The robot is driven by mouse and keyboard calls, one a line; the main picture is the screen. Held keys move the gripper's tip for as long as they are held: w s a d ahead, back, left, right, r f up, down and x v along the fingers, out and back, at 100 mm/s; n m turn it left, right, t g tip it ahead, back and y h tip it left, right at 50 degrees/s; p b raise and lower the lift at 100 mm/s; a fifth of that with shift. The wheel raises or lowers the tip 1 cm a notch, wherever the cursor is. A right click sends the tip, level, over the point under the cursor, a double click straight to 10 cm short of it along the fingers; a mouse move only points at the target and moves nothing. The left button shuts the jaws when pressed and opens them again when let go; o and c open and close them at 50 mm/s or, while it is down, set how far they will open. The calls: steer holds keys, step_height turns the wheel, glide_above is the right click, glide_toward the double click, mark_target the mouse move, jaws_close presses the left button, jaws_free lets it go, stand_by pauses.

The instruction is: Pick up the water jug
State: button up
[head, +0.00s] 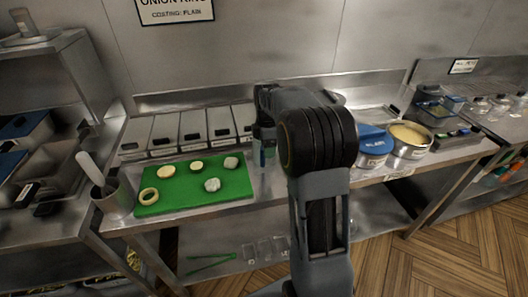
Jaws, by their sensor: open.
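My arm reaches forward over the steel counter and hides part of what lies behind it. My gripper (265,138) points down at the right edge of the green board (218,197); its jaws are open, though small and dark here. A clear, bluish vessel that may be the water jug (260,157) stands just under and behind the gripper, right of the board. It is mostly hidden, and I cannot tell whether it is between the fingers or touching them.
Several onion pieces lie on the board. A utensil pot (112,197) stands left of it, and lidded bins (192,128) line the back. Right of my arm are a blue-labelled tub (373,146) and a tub of yellowish contents (409,137). Green tongs (211,262) lie on the lower shelf.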

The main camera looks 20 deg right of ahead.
steer(key=shift+f, duration=1.55)
steer(key=shift+c, duration=0.3)
steer(key=shift+r, duration=0.15)
jaws_close()
